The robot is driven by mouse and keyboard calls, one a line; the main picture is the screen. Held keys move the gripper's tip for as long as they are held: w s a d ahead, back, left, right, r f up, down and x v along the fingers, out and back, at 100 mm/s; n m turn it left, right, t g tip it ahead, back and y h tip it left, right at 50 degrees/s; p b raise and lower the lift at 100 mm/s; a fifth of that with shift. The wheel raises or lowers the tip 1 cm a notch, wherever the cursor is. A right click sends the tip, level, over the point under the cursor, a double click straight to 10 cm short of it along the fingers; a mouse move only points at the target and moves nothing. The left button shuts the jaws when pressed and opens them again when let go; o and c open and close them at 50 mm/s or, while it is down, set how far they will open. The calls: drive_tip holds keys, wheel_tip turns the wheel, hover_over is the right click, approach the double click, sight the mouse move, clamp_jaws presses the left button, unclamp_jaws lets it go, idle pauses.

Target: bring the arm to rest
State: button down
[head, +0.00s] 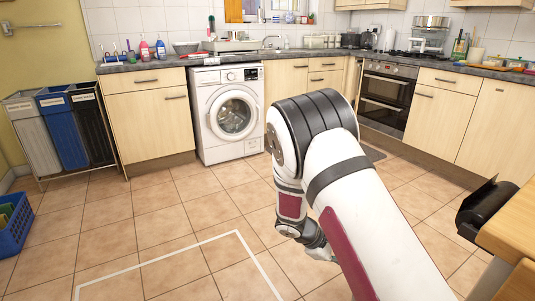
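My arm (370,215) rises from the lower right and bends at a dark ribbed joint in the middle of the head view. Its far part hangs down over the tiled floor. My gripper (320,249) is at the lower end, partly hidden behind the arm. Its fingertips do not show clearly, so I cannot tell whether it is open or shut. I see nothing held in the part that shows.
A wooden table edge (515,225) with a black object (487,205) is at the right. A washing machine (228,112), oven (385,98) and counters line the back. Bins (62,130) and a blue crate (14,225) stand left. Floor left of the arm is clear.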

drive_tip(key=s+d+r+m+g+y, duration=0.15)
drive_tip(key=s+r+m, duration=0.25)
drive_tip(key=s+r, duration=0.7)
drive_tip(key=s+d+r+m+g+y, duration=0.1)
drive_tip(key=s+r+m+y, duration=0.4)
drive_tip(key=r, duration=1)
drive_tip(key=s+a+r+m+t+y, duration=0.1)
drive_tip(key=s+a+r+m, duration=0.15)
drive_tip(key=s, duration=0.95)
drive_tip(key=s+a+r+m+t+y, duration=0.1)
drive_tip(key=s+a+r, duration=0.2)
drive_tip(key=s, duration=0.9)
wheel_tip(320, 180, up, 32)
drive_tip(key=t+p, duration=0.3)
drive_tip(key=p, duration=2.7)
drive_tip(key=shift+s+d+n+p, duration=0.2)
drive_tip(key=shift+d+n+p, duration=0.1)
drive_tip(key=shift+n, duration=0.05)
drive_tip(key=shift+t, duration=0.25)
